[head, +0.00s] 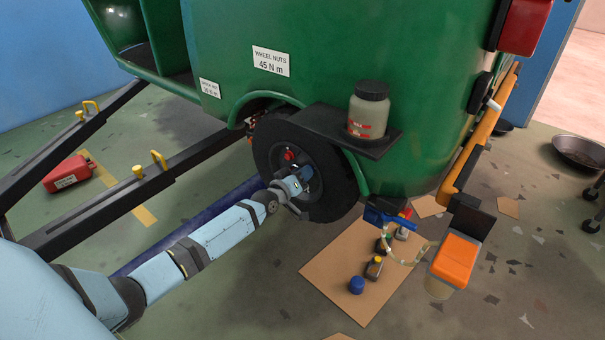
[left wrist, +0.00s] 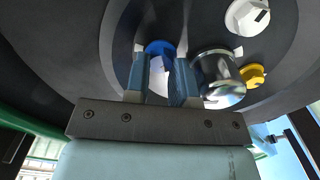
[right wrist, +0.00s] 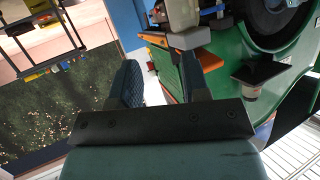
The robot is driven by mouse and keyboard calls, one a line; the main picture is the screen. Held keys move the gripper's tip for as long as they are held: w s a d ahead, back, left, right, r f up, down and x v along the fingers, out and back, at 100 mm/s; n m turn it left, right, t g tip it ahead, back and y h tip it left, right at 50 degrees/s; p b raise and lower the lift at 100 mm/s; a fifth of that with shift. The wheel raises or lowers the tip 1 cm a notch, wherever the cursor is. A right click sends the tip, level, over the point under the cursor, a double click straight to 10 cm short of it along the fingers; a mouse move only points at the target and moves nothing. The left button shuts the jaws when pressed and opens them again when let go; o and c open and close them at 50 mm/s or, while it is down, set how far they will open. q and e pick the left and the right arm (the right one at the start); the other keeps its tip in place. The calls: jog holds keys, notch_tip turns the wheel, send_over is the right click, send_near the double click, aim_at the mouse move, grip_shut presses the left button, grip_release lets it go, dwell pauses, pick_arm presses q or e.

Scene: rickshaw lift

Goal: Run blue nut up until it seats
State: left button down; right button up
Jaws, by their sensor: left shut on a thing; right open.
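The blue nut (left wrist: 159,47) is on the wheel face, between the fingertips of my left gripper (left wrist: 161,72), which is shut on it. How far the nut sits from the wheel cannot be told. Beside it are the shiny hub (left wrist: 218,82), a white nut (left wrist: 246,17) and a yellow nut (left wrist: 253,75). In the head view, my left gripper (head: 298,190) reaches the wheel (head: 344,188) of the green rickshaw, and a red nut (head: 289,155) shows above it. My right gripper (right wrist: 160,85) is open and empty in the right wrist view, away from the wheel.
A black shelf (head: 382,147) carrying a jar (head: 369,110) juts out above the wheel. Cardboard (head: 335,255) with small bottles and a blue-capped item (head: 356,285) lies on the floor. Dark shafts (head: 105,200) extend at left, near a red can (head: 68,173). A bowl (head: 582,152) sits at right.

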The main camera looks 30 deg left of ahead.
pick_arm(q)
jog(key=shift+d+f+m+p, duration=0.15)
jog(key=shift+m+p, duration=1.4)
jog(key=shift+m, duration=3.65)
jog(key=shift+d+f+m+p, duration=0.15)
jog(key=shift+m+p, duration=1.35)
jog(key=shift+m, duration=3.7)
pick_arm(e)
jog(key=shift+s+d+f+g+h, duration=0.25)
jog(key=shift+d+g+h, duration=0.1)
jog(key=shift+d, duration=0.1)
jog(key=shift+s+d+f+g+h, duration=0.25)
jog(key=shift+d+g, duration=0.1)
jog(key=shift+d, duration=0.1)
pick_arm(q)
jog(key=shift+r, duration=0.1)
jog(key=c, duration=1.2)
grip_release()
jog(key=shift+c, duration=0.2)
jog(key=shift+s+r, duration=0.1)
pick_arm(e)
jog(key=shift+s+a+r, duration=0.1)
